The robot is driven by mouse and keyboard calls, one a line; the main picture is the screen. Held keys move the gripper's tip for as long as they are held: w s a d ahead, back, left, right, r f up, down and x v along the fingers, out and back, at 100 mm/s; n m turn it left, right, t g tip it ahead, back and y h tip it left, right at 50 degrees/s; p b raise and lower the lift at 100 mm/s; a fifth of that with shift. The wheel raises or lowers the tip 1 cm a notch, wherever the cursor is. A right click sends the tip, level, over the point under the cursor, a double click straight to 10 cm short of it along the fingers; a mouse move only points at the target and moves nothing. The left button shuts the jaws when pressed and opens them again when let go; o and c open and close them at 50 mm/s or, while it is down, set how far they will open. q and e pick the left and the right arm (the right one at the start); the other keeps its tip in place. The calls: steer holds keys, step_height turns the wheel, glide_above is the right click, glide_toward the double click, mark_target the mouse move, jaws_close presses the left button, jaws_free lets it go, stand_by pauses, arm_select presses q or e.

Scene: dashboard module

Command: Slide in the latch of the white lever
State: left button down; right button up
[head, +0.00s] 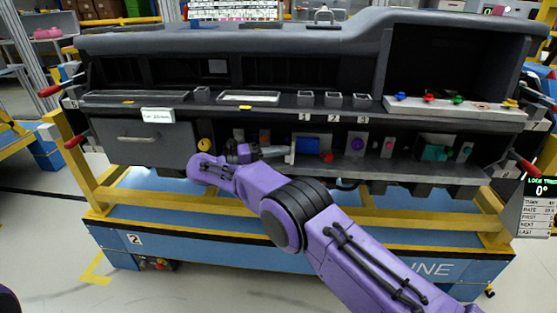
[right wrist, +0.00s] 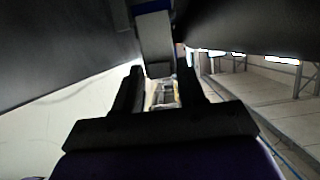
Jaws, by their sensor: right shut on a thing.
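The white lever (head: 272,151) shows in the head view as a short pale bar on the lower shelf of the dashboard, left of a white-framed blue panel (head: 307,146). In the right wrist view the pale lever (right wrist: 156,48) runs up from between my fingertips, with a blue band near its top. My right gripper (head: 246,152) reaches in from the front, with its fingers on either side of the lever. In the right wrist view my right gripper (right wrist: 158,78) is shut on the lever. The latch cannot be made out. My left gripper is not in view.
The dashboard module (head: 240,40) rests on a yellow and blue cart (head: 210,260). A yellow knob (head: 204,145) is left of my gripper. Coloured knobs and small panels line the shelf to the right. A drawer (head: 140,140) is at the left. Red handles stick out at both sides.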

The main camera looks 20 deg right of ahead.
steer(key=o, duration=0.8)
steer(key=shift+d, duration=0.1)
